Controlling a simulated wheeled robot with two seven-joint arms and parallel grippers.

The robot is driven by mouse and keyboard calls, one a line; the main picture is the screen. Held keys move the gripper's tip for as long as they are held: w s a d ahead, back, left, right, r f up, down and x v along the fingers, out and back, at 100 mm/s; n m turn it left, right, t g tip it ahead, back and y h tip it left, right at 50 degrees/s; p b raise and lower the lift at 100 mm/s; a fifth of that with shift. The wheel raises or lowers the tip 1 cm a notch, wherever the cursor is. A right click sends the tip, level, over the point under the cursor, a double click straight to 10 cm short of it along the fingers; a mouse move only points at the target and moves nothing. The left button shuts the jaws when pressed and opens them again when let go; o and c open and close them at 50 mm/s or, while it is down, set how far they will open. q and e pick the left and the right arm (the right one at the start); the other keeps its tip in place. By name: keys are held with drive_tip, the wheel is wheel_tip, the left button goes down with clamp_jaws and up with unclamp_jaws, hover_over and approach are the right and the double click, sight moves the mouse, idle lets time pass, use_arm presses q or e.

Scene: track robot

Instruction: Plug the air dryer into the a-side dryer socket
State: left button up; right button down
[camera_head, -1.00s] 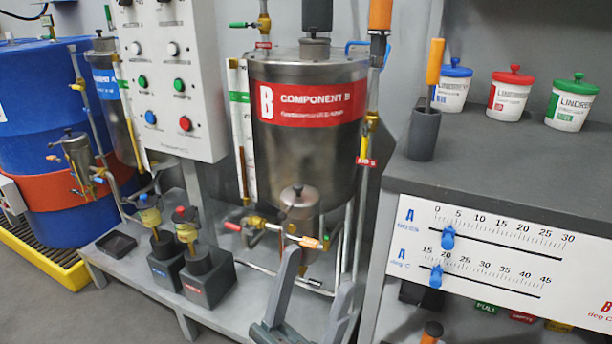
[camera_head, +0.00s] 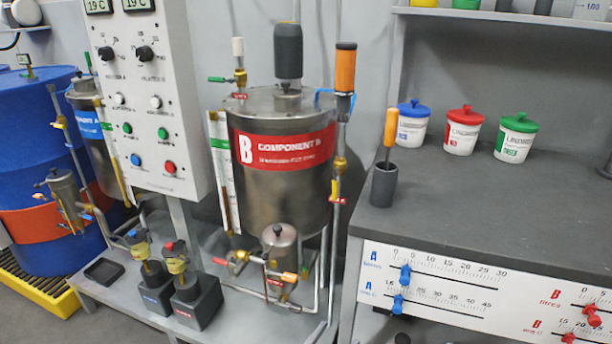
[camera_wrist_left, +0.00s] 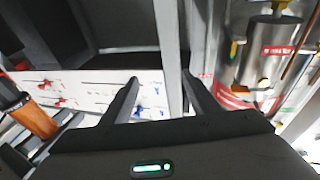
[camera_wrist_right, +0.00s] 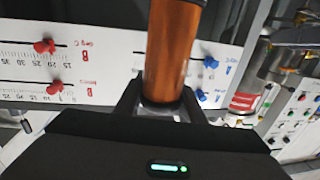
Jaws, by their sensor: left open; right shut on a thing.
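My right gripper (camera_wrist_right: 160,108) is shut on an orange cylinder with a dark end, which I take to be the air dryer (camera_wrist_right: 172,55). An orange cylinder at the left of the left wrist view (camera_wrist_left: 32,117) looks like the same one. My left gripper (camera_wrist_left: 162,95) is open, with nothing between its fingers. Neither gripper shows in the head view. A similar orange cylinder with a black cap (camera_head: 345,70) stands upright on a pipe beside the component B tank (camera_head: 280,185). The small A-side tank (camera_head: 90,125) is partly behind the control panel. I cannot make out the a-side dryer socket.
The control panel (camera_head: 150,70) stands between the tanks. A blue drum (camera_head: 40,150) is at far left. Two dark blocks with valves (camera_head: 198,304) stand on the low bench. The grey worktop (camera_head: 460,220) holds lidded tubs (camera_head: 462,133) and a dark cup (camera_head: 383,186).

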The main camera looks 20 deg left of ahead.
use_arm(q)
drive_tip(key=s+a+f+g+y+p, duration=0.15)
drive_tip(key=s+f+g+p, duration=0.25)
drive_tip(key=f, duration=0.5)
drive_tip(key=s+a+f+g+y+p, duration=0.15)
drive_tip(key=s+f+g+p, duration=0.3)
drive_tip(key=f, duration=0.45)
drive_tip(key=s+a+f+g+p, duration=0.2)
drive_tip(key=s+f, duration=0.3)
drive_tip(key=s, duration=0.3)
drive_tip(key=s+a+f+n+g+y+p, duration=0.1)
drive_tip(key=s+a+f+g+p, duration=0.2)
drive_tip(key=s, duration=0.5)
wheel_tip(320, 180, down, 3)
drive_tip(key=shift+a+r+g+p, duration=0.2)
drive_tip(key=shift+g+p, duration=0.15)
drive_tip(key=shift+p, duration=0.55)
use_arm(e)
drive_tip(key=s+d+r+h, duration=0.1)
drive_tip(key=s+d+r, duration=0.1)
drive_tip(key=r, duration=0.8)
drive_tip(key=s+d+r+m+h, duration=0.1)
drive_tip(key=d+r, duration=0.3)
drive_tip(key=r, duration=0.5)
drive_tip(key=shift+s+r+h, duration=0.3)
drive_tip(key=shift+s+r, duration=0.1)
drive_tip(key=shift+s, duration=0.15)
